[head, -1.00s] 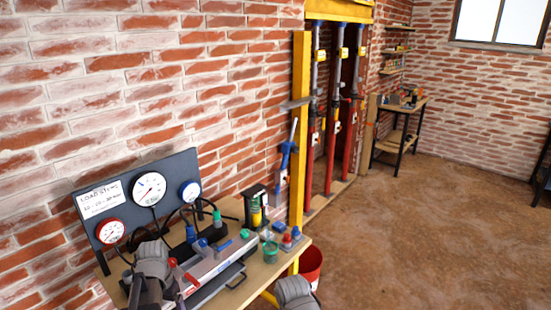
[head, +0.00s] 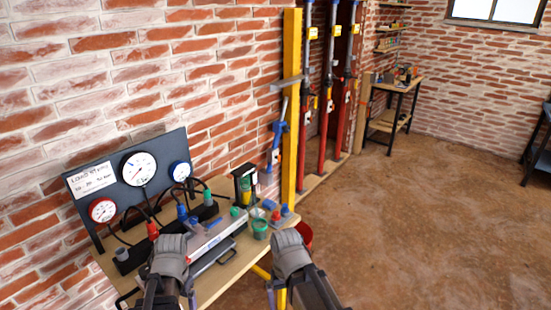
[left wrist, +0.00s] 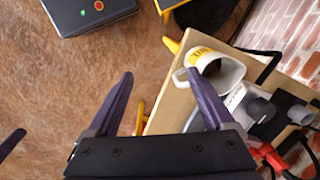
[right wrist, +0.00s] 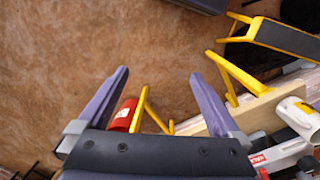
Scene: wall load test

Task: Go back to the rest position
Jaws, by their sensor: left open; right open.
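In the head view both my arms reach in from the bottom edge, side by side, over the front of the workbench (head: 217,284). Their fingertips are hidden there. In the left wrist view my left gripper (left wrist: 160,75) has its two purple fingers spread apart with nothing between them but brown floor and the bench's edge. In the right wrist view my right gripper (right wrist: 160,72) is also spread and empty. Floor, a yellow leg and a red bucket (right wrist: 122,114) show beyond its fingers. Neither gripper visibly touches anything.
A gauge board (head: 112,208) stands at the bench's back against the brick wall. Green and blue-capped items and a green container (head: 260,229) crowd the top. A yellow post (head: 291,110) and red props (head: 325,115) stand beyond. Open floor (head: 420,230) lies to the right.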

